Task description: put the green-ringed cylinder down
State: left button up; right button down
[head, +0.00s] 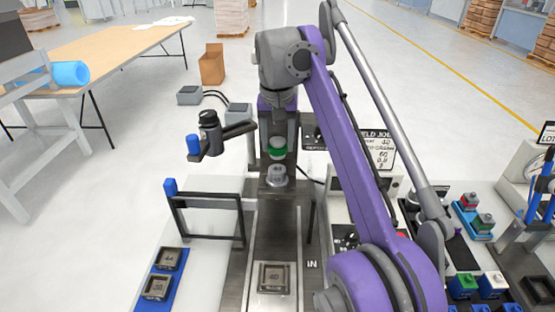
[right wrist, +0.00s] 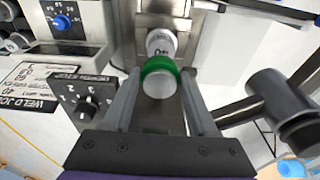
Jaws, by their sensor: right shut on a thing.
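The green-ringed cylinder (head: 277,148) is pale with a green band, and it is upright above a small metal fixture (head: 277,177) on the dark track. My right gripper (head: 278,136) is over it at the end of my purple arm. In the right wrist view the green-ringed cylinder (right wrist: 160,83) is between the two grey fingers of the right gripper (right wrist: 160,74), which is shut on it. A white round part with dark lettering (right wrist: 162,43) shows just beyond the green band. I cannot tell whether the cylinder touches the fixture. My left gripper is not in view.
A dark clamp arm with a blue tip (head: 208,132) stands left of the fixture. A black frame (head: 210,215) stands nearer on the left. A tray nest (head: 276,278) is at the front of the track. A blue tray (head: 150,302) lies front left. My arm hides part of the right side.

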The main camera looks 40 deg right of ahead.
aim_at(277, 155)
jog(key=shift+w+f+b, duration=0.1)
jog(key=shift+f+b, duration=0.35)
jog(key=shift+f, duration=1.6)
jog(key=shift+f, duration=0.15)
jog(key=shift+c, duration=1)
grip_release()
jog(key=r+p, duration=0.1)
jog(key=r, duration=0.3)
jog(key=s+r+p, duration=0.1)
jog(key=r, duration=0.3)
jog(key=a+r+p, duration=0.1)
jog(key=r, duration=0.3)
jog(key=shift+s+r+p, duration=0.1)
jog(key=shift+s+p, duration=0.05)
jog(key=shift+p, duration=0.25)
